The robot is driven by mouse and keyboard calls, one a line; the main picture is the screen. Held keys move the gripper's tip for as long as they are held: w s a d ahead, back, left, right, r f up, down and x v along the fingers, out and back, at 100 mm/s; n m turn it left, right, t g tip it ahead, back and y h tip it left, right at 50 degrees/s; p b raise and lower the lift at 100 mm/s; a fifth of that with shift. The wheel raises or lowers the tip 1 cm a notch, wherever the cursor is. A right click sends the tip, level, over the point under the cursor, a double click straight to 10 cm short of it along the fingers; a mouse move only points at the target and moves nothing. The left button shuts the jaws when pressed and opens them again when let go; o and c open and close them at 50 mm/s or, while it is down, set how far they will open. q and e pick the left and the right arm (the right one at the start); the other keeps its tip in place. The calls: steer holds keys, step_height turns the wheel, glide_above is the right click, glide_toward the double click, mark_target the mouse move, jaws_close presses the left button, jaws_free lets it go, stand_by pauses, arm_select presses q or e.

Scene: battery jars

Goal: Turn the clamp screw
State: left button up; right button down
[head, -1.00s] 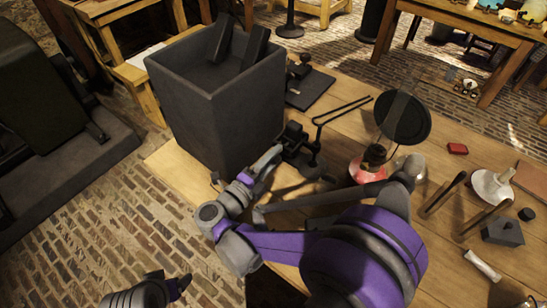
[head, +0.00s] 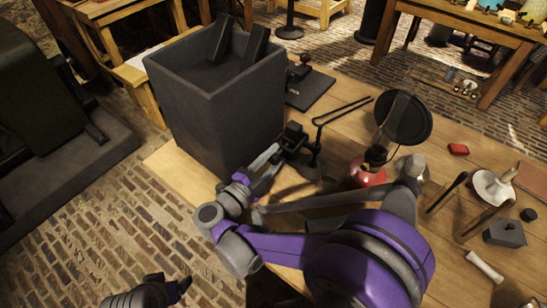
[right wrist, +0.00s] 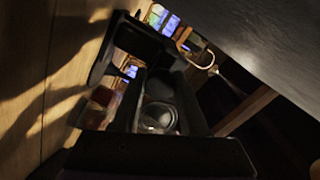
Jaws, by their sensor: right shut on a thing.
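The dark clamp (head: 295,137) stands at the table edge beside the big grey box, in the middle of the head view. My right gripper (head: 274,156) reaches it from the lower left and is shut at its near side. In the right wrist view a round, shiny end (right wrist: 158,116), apparently the clamp screw, sits between the dark fingers. The screw's shaft and exact contact are too dark to make out. My left gripper (head: 182,286) is low at the left over the brick floor, away from the table; its jaw opening does not show clearly.
The tall grey box (head: 215,110) stands close left of the clamp. A dark tong-like rod (head: 340,112), a red-based lamp with a round disc (head: 403,117) and a white candle dish (head: 493,187) are to the right. The wooden table (head: 345,90) has bare patches between them.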

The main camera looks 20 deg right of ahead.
steer(key=shift+c, duration=2.2)
jaws_free()
